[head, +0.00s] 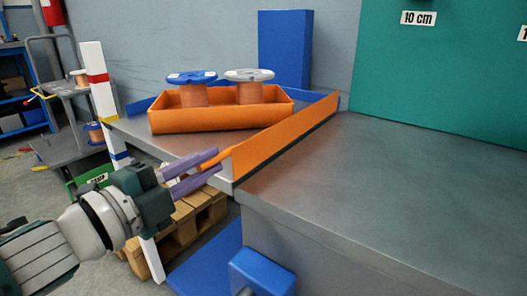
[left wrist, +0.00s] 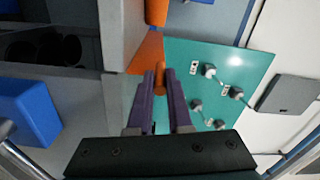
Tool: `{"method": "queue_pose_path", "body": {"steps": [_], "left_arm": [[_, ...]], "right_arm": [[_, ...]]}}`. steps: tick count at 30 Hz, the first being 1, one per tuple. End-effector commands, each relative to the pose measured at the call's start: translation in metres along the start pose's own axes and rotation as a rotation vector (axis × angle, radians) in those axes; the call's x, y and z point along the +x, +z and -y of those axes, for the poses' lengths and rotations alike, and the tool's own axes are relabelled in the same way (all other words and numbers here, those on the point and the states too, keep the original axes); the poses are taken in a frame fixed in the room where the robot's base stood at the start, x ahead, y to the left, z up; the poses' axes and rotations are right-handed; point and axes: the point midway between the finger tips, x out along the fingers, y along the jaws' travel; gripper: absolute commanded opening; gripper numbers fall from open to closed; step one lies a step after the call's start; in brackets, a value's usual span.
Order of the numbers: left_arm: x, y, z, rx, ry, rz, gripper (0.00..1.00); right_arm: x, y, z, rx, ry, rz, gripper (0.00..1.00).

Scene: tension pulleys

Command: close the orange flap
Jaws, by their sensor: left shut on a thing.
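The orange flap (head: 285,128) stands upright as a long, narrow board along the seam between the small grey side table and the large grey bench. In the left wrist view the flap (left wrist: 147,50) runs up from between the fingertips (left wrist: 160,76). The fingers partly hide the tab. My right gripper is in neither view.
On the side table an orange tray (head: 215,118) holds a blue-topped spool (head: 192,90) and a grey-topped spool (head: 249,88). The large grey bench top (head: 400,180) is clear. A wooden pallet (head: 190,222) lies on the floor below.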

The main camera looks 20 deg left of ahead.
Motion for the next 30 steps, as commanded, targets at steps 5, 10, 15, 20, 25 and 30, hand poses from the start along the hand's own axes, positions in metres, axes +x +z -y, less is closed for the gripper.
{"method": "queue_pose_path", "body": {"steps": [5,10,15,20,25,30], "left_arm": [[0.000,0.000,0.001,0.000,-0.001,-0.001,0.20],[0.000,0.000,0.000,0.001,-0.001,0.000,0.39],[0.000,0.000,0.000,0.001,0.000,0.000,0.47],[-0.001,0.000,0.000,0.000,0.001,0.000,0.47],[-0.018,0.000,0.000,-0.002,0.003,0.001,0.47],[-0.052,-0.001,0.000,-0.001,0.005,0.002,0.47]], "right_arm": [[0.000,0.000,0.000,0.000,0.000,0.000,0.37],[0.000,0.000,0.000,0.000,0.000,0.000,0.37],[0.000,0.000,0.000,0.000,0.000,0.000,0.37],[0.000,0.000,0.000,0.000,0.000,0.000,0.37],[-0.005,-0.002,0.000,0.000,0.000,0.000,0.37],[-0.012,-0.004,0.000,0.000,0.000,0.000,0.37]]}}
